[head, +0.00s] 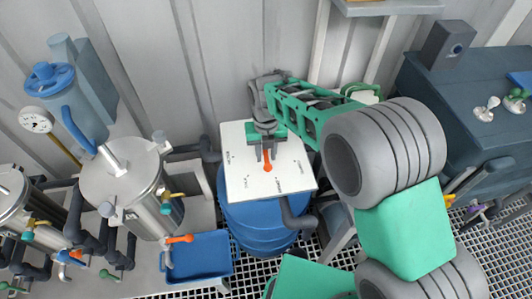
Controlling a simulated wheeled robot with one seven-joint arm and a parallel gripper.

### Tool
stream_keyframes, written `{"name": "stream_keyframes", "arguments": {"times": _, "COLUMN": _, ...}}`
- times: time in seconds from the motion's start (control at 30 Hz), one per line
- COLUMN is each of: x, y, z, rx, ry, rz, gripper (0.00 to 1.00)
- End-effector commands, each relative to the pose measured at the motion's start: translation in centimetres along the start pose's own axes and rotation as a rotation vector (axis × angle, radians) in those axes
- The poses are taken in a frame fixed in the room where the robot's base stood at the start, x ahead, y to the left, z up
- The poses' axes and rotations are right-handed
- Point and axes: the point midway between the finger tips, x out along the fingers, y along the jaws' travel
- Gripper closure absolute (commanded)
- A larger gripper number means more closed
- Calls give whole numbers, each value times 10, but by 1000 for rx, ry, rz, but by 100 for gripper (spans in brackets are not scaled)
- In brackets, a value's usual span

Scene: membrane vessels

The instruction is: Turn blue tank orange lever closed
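The blue tank (258,229) is a blue drum in the middle of the head view, with a white labelled panel (238,183) over its top. A small orange lever (267,164) shows on the panel, its rounded end pointing toward the front. My gripper (266,157) is over the panel from behind. Its two grey fingers stand apart, one on each side of the lever. I cannot tell whether they touch it. The rear part of the lever and its pivot are hidden by the gripper.
Steel vessels (132,190) with pipes and small coloured valves stand at the left. Another orange lever (180,239) is above a blue tray (205,257). A dark pipe (298,219) runs by the drum's right side. A dark blue bench (443,91) stands at the right.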

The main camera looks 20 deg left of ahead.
Motion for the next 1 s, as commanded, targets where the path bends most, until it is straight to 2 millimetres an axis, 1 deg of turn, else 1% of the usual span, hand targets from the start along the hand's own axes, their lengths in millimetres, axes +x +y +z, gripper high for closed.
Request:
{"name": "stream_keyframes", "arguments": {"times": 0.07, "x": 0, "y": -1, "z": 0, "rx": 1, "ry": 1, "rz": 0, "gripper": 65}}
{"name": "stream_keyframes", "arguments": {"times": 0.27, "x": 1, "y": -1, "z": -1, "rx": 2, "ry": 2, "rz": -1, "gripper": 65}}
{"name": "stream_keyframes", "arguments": {"times": 0.37, "x": -4, "y": -1, "z": 0, "rx": 2, "ry": 0, "rz": 0, "gripper": 65}}
{"name": "stream_keyframes", "arguments": {"times": 0.47, "x": -19, "y": 0, "z": 1, "rx": 2, "ry": -3, "rz": 0, "gripper": 65}}
{"name": "stream_keyframes", "arguments": {"times": 0.6, "x": -49, "y": 0, "z": 1, "rx": 1, "ry": -3, "rz": 1, "gripper": 65}}
{"name": "stream_keyframes", "arguments": {"times": 0.73, "x": -70, "y": 0, "z": 0, "rx": 1, "ry": -2, "rz": 0, "gripper": 65}}
{"name": "stream_keyframes", "arguments": {"times": 0.83, "x": -77, "y": 0, "z": 0, "rx": 1, "ry": 1, "rz": -1, "gripper": 65}}
{"name": "stream_keyframes", "arguments": {"times": 1.0, "x": -78, "y": 0, "z": -1, "rx": 1, "ry": 2, "rz": -1, "gripper": 65}}
